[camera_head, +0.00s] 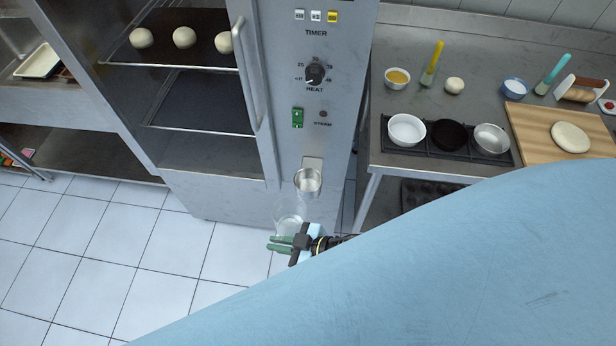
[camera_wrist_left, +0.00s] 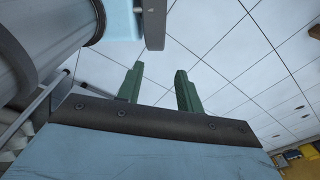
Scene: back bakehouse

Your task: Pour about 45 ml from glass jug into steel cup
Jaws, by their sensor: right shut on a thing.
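The steel cup (camera_head: 308,181) sits at the front of the tall steel cabinet, below its control panel, with its open top showing. The clear glass jug (camera_head: 288,210) is just below and left of the cup in the head view, over the pale floor. My right gripper (camera_head: 279,243) is shut on the jug, at its near side. I cannot tell the jug's tilt or its liquid level; no stream shows. My left gripper (camera_wrist_left: 158,88) shows in the left wrist view, its two green fingers apart with nothing between them.
The cabinet's oven door handle (camera_head: 250,75) stands out left of the panel. At right, a steel counter holds white bowl (camera_head: 406,130), steel bowl (camera_head: 491,138) and wooden board (camera_head: 530,125). My blue arm hides the lower right. The tiled floor (camera_head: 150,260) is clear.

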